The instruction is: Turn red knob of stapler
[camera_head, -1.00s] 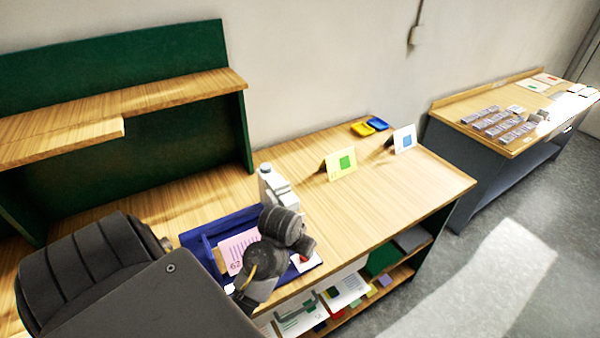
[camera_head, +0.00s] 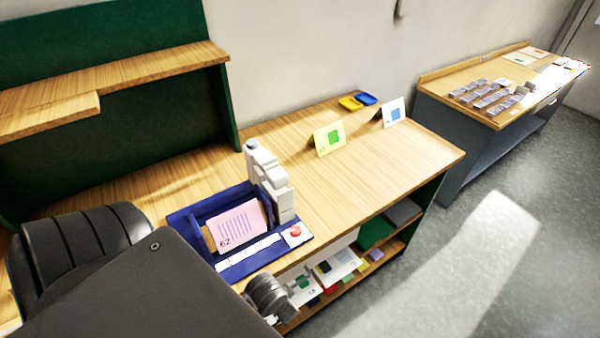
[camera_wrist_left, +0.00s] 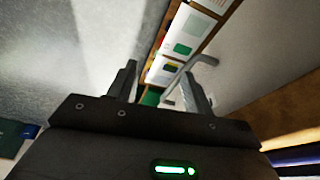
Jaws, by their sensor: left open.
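The stapler (camera_head: 272,180) is a pale grey upright machine on a dark blue base (camera_head: 236,263) at the front edge of the wooden table in the head view. A pink card (camera_head: 237,225) marked 62 rests in the base. In the left wrist view my left gripper (camera_wrist_left: 162,85) is open, with nothing seen between its fingers. In the head view my left wrist is low, in front of the table edge and apart from the knob; its fingers are hidden there. My right gripper is not in view.
Under the tabletop (camera_head: 380,165) is an open shelf with cards and papers (camera_head: 338,266). A grey bent handle (camera_wrist_left: 190,70) shows just beyond the left fingers. A yellow card stand (camera_head: 328,139) and a white one (camera_head: 394,112) stand further back. A green shelf unit is at left.

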